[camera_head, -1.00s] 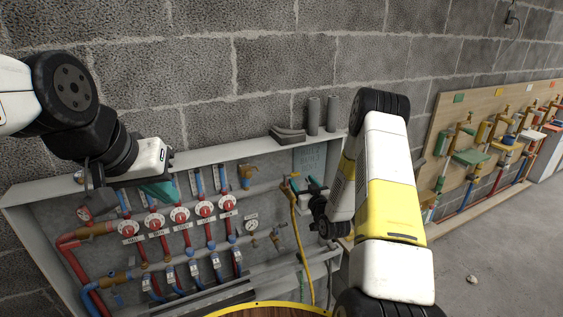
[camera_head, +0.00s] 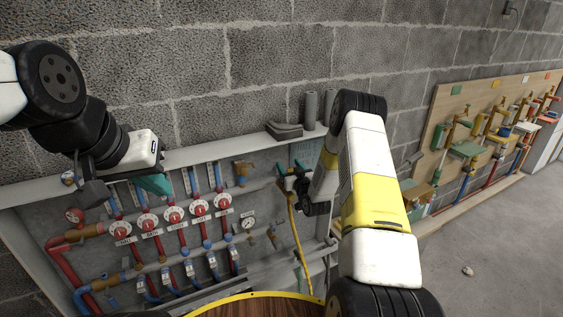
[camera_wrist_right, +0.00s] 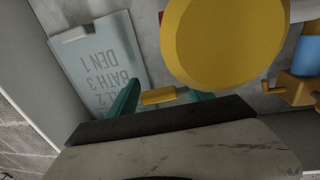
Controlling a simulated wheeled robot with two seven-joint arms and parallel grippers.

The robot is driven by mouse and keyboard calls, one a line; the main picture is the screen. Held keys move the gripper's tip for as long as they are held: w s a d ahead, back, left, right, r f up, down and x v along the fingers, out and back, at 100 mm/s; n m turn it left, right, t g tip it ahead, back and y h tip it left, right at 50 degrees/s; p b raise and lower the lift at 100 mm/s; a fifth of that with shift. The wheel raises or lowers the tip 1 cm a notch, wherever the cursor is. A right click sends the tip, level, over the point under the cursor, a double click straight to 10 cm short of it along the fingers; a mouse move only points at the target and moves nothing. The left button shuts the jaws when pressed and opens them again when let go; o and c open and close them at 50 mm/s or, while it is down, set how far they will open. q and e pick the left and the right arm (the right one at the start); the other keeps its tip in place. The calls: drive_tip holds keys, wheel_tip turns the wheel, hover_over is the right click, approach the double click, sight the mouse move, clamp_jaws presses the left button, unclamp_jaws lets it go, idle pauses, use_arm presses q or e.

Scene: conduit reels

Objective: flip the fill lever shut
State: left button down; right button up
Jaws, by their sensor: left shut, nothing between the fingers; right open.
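The fill lever is most likely the small yellow bar (camera_wrist_right: 158,96) in the right wrist view. It lies between the two teal fingertips of my right gripper (camera_wrist_right: 162,98), which is open. I cannot tell whether either finger touches it. In the head view my right gripper (camera_head: 290,182) is at the top of the yellow hose (camera_head: 297,235), at the right end of the manifold, and it hides the lever there. My left gripper (camera_head: 153,184) is shut and empty, above the row of red valve handles at the left.
The manifold cabinet (camera_head: 215,148) holds several red handles (camera_head: 173,216), pipes and a gauge (camera_head: 248,223). A label card (camera_wrist_right: 97,60) and a large yellow round part (camera_wrist_right: 215,38) crowd the right gripper. A wooden valve board (camera_head: 440,120) stands on the right.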

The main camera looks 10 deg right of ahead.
clamp_jaws()
drive_tip(key=n+y, duration=0.1)
drive_tip(key=y, duration=0.1)
drive_tip(key=shift+w+a+n+g+y, duration=0.2)
drive_tip(key=shift+a+n+g+y, duration=0.1)
drive_tip(key=shift+n+g, duration=0.1)
unclamp_jaws()
